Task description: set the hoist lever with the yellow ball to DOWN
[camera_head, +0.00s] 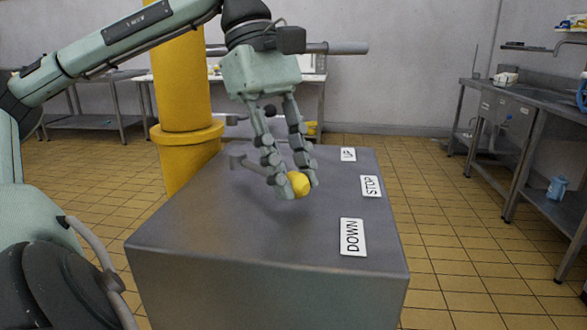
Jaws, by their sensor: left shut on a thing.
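The yellow ball (298,184) of the hoist lever is between the fingertips of my left gripper (296,187), which is shut on it. The lever's grey arm (246,164) shows behind the fingers, over the grey console (200,229); part of it is hidden by them. Three white labels are on the console's right side: UP (348,155) at the back, STOP (371,186) in the middle, DOWN (353,237) at the front. The ball is to the left of the STOP label, roughly level with it. My right gripper is not in view.
A thick yellow column (182,100) stands behind the console at the left. A steel bench with a sink (520,110) runs along the right. Work tables (100,78) stand at the back. Tiled floor (440,230) is open between console and bench.

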